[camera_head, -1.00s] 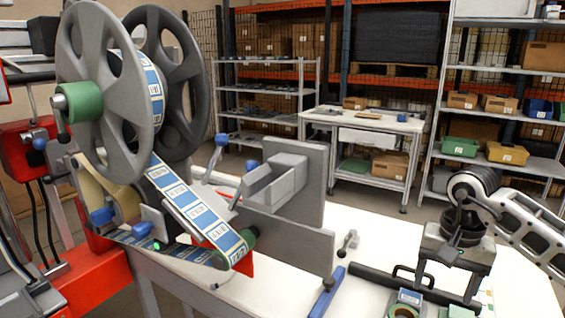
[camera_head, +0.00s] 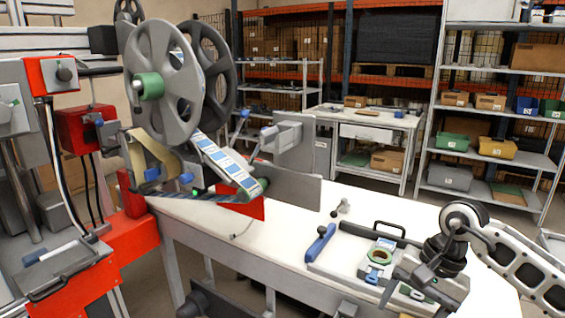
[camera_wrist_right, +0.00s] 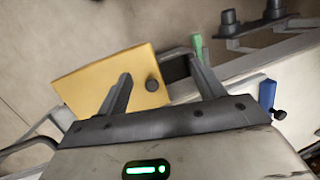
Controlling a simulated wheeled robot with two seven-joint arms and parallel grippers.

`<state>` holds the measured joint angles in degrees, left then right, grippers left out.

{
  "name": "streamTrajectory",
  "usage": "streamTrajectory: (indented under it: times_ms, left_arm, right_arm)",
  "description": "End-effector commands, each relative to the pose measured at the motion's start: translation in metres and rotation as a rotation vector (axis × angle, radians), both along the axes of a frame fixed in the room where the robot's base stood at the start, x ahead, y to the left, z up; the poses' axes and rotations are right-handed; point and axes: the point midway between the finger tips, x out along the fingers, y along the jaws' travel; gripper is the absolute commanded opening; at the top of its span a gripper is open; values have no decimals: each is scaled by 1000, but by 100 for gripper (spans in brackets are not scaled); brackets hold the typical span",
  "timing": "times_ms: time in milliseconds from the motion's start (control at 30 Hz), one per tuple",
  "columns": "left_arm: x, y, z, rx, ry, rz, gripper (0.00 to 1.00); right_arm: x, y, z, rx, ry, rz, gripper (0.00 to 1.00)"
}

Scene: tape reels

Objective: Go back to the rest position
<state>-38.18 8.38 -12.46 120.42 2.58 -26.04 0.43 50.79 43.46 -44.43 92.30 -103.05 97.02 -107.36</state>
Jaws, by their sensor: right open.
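The grey spoked tape reel (camera_head: 165,80) with a green hub hangs on the machine at left in the head view. A blue-and-white label tape (camera_head: 222,160) runs down from it to a guide above the white table. My right gripper (camera_wrist_right: 163,82) is open, with two dark fingers apart and nothing held between them. A yellow plate (camera_wrist_right: 85,82) with a dark knob lies beyond the fingers in the wrist view. In the head view my right gripper (camera_head: 395,285) is over the table's right part. I cannot make out my left gripper.
A flat tray with a small green-ringed reel (camera_head: 380,256) lies on the white table (camera_head: 290,215), beside a blue-handled bar (camera_head: 320,243) and a black handle (camera_head: 375,232). Shelves with bins (camera_head: 497,148) stand behind. The table's middle is mostly clear.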

Motion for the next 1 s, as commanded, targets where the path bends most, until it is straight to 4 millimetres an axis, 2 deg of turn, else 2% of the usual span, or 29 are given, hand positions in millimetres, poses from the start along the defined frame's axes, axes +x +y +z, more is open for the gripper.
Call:
streamTrajectory:
  times_ms: [100, 167, 267, 333, 400, 467, 533, 600, 667, 700, 733, 800, 833, 900, 1000]
  left_arm:
    - [3, 0, 3, 0, -9, 0, 36]
    - [2, 0, 2, -1, -6, 0, 36]
    - [-1, 0, 1, 0, 0, 0, 36]
    - [-2, 0, 0, 0, 3, 0, 36]
    - [-3, 0, -1, 0, 5, 1, 36]
    - [-3, 0, -1, 0, 6, 1, 36]
    - [-3, 0, -1, 0, 7, 1, 36]
    - [-4, 0, -1, 0, 7, 1, 36]
    - [-4, 0, -2, 0, 7, 1, 36]
    - [-4, 0, -2, 0, 8, 1, 36]
    - [-4, 0, -2, 0, 8, 1, 36]
    - [-4, 0, -2, 0, 8, 1, 36]
    - [-4, 0, -2, 0, 8, 1, 36]
    - [-4, 0, -2, 0, 8, 1, 36]
    - [-4, 0, -2, 0, 8, 0, 36]
  right_arm:
    - [-13, 39, -11, 154, 48, -54, 68]
    - [-20, 61, -15, 247, 85, -97, 68]
    - [-37, 105, -17, 445, 188, -201, 68]
    - [-54, 144, -12, 641, 324, -323, 68]
    - [-70, 183, 6, 895, 554, -521, 68]
    - [-76, 202, 26, 1103, 804, -722, 68]
    - [-72, 205, 43, 1310, 1138, -976, 68]
    - [-62, 193, 46, 1476, 1512, -1238, 68]
    - [-54, 173, 34, 1585, 1862, -1465, 68]
    - [-52, 157, 19, 1637, 2108, -1614, 68]
    - [-52, 145, 3, -1484, -2051, 1537, 68]
    - [-64, 118, -41, -1122, -1826, 1299, 68]
    - [-71, 109, -58, -1001, -1740, 1208, 68]
    - [-94, 95, -95, -775, -1552, 1026, 68]
    - [-128, 84, -134, -557, -1339, 828, 68]
